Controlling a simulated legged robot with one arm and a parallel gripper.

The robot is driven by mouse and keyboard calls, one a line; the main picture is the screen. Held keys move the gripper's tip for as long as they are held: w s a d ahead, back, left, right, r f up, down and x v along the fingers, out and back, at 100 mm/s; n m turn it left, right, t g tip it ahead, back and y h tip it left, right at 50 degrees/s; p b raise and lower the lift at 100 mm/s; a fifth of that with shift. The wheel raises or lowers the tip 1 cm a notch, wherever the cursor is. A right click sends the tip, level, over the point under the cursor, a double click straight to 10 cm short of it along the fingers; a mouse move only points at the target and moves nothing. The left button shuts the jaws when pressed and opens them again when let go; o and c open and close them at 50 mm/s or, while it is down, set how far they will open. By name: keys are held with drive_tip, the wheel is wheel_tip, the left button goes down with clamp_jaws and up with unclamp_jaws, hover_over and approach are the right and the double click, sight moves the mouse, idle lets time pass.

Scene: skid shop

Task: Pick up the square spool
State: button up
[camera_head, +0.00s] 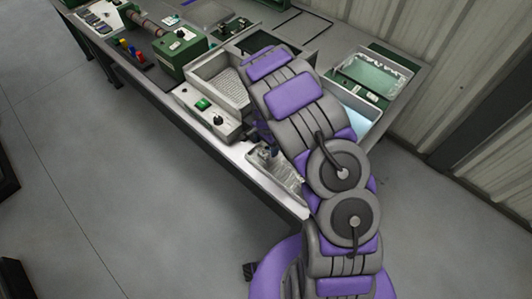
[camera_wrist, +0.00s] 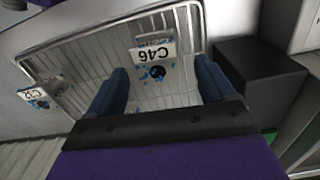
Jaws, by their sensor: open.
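My gripper (camera_wrist: 160,70) is open, with two blue fingers spread over a light wire-ribbed tray (camera_wrist: 108,62) in the wrist view. Between the fingertips, a small dark round thing with blue bits (camera_wrist: 157,73) lies beside a white tag marked C46 (camera_wrist: 153,52), which reads upside down. I cannot tell whether this is the square spool. Nothing is visibly held. In the head view my gripper (camera_head: 267,152) is small and partly hidden by my arm, above a pale tray (camera_head: 262,166) at the bench's front edge.
A second tagged dark thing (camera_wrist: 38,103) lies at the left in the wrist view. A dark box (camera_wrist: 258,80) stands right of the tray. On the bench (camera_head: 165,95) are a control box with a green button (camera_head: 203,105), a green machine (camera_head: 182,52) and a clear bin (camera_head: 372,72). The floor at left is mostly clear.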

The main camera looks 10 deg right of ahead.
sight(265, 149)
drive_tip(key=f+b, duration=0.1)
drive_tip(key=f, duration=0.3)
drive_tip(key=shift+s, duration=0.2)
drive_tip(key=shift+a+f, duration=0.25)
drive_tip(key=shift+f, duration=0.05)
drive_tip(key=shift+a+r, duration=0.1)
drive_tip(key=shift+c, duration=0.4)
drive_tip(key=shift+d, duration=0.35)
drive_tip(key=c, duration=0.6)
drive_tip(key=shift+a, duration=0.25)
drive_tip(key=c, duration=0.5)
